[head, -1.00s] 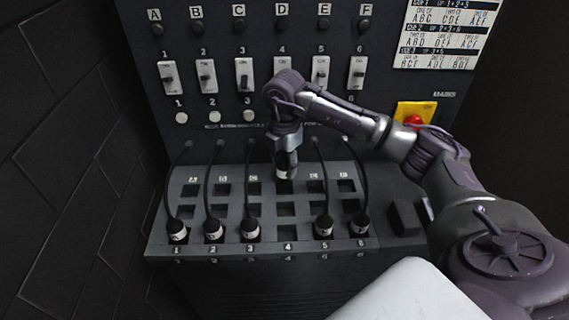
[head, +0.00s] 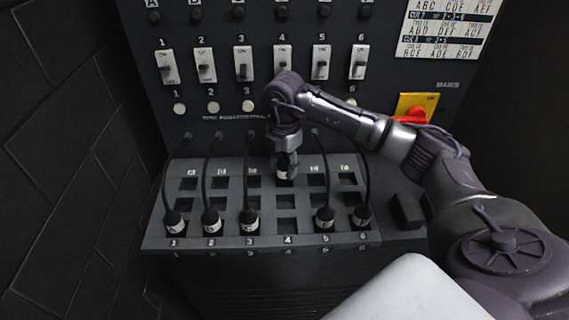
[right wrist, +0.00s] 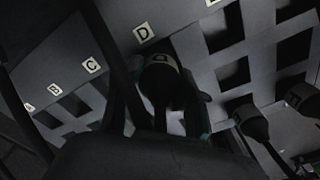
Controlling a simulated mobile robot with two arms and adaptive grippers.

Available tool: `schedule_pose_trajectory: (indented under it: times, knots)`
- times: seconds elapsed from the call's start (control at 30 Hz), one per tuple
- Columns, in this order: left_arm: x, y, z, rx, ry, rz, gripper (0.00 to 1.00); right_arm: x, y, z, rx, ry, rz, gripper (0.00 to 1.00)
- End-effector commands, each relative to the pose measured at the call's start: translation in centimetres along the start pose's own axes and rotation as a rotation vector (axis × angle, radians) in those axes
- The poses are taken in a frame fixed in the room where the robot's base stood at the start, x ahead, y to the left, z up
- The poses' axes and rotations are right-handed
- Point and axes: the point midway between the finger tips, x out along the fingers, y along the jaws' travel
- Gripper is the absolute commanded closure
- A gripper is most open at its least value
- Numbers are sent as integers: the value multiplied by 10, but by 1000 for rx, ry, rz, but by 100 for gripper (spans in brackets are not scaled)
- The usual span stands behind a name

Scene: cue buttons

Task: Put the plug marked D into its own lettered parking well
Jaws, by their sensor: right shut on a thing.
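My right gripper (head: 286,160) is shut on the D plug, a dark plug with a white band (head: 285,176), at the back row of wells. In the right wrist view the plug (right wrist: 165,85) stands between the fingers right beside the D label (right wrist: 143,32), at the D parking well. The well opening is hidden by the plug, and I cannot tell how deep it sits. The front-row well numbered 4 (head: 287,229) is empty. My left gripper is not in view.
Corded plugs stand in front wells 1 (head: 174,222), 2, 3, 5 (head: 324,219) and 6. The other back wells look empty. A switch panel (head: 270,100) rises behind, with a red knob on a yellow plate (head: 412,110) at right.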

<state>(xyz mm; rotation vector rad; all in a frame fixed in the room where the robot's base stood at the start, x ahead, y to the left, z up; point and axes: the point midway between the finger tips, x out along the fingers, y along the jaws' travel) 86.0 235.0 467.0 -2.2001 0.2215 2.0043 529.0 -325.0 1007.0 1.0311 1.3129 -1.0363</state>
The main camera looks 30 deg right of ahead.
Motion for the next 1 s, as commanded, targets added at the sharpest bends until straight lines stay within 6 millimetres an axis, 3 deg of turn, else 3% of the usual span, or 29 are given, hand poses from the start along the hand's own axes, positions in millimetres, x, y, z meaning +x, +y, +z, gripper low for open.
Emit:
schedule_pose_trajectory:
  times: [0.67,0.7,0.83,1.0]
  knots:
    - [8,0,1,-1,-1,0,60,12,0,0,0,0,0,97]
    - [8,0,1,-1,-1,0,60,12,0,0,0,0,0,53]
    - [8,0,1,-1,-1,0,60,12,0,0,0,0,0,31]
    - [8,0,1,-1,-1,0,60,12,0,0,0,0,0,30]
